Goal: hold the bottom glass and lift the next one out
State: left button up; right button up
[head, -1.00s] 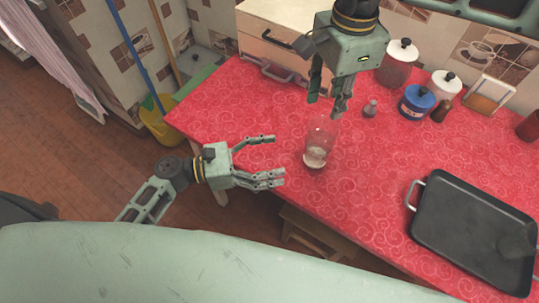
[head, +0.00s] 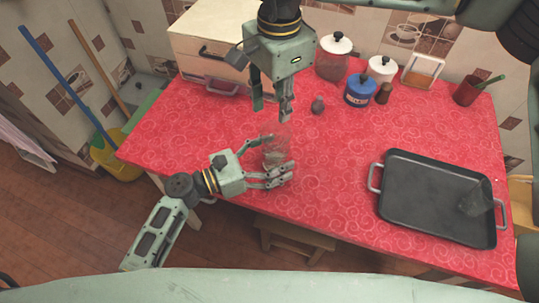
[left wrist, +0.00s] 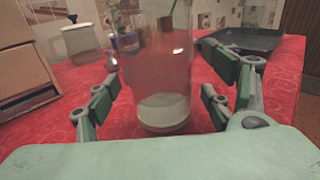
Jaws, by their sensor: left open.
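The clear glasses (head: 272,148) stand upright as a stack near the front edge of the red counter; how many are nested is hard to tell. My left gripper (head: 280,155) is open, low down, with its fingers on either side of the stack. In the left wrist view the glass (left wrist: 163,85) stands between the spread fingers, with gaps showing on both sides and a pale thick base. My right gripper (head: 272,112) points down just above the stack, fingers apart and empty.
A black tray (head: 420,208) lies at right with a clear glass (head: 476,204) on it. Behind stand a blue jar (head: 360,90), white-lidded jars (head: 334,62), a small grey shaker (head: 318,105) and a red cup (head: 467,91). The counter's left part is clear.

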pick_arm(q)
jog(key=shift+c, duration=0.5)
jog(key=c, duration=1.4)
pick_arm(e)
jog(key=shift+o, duration=0.2)
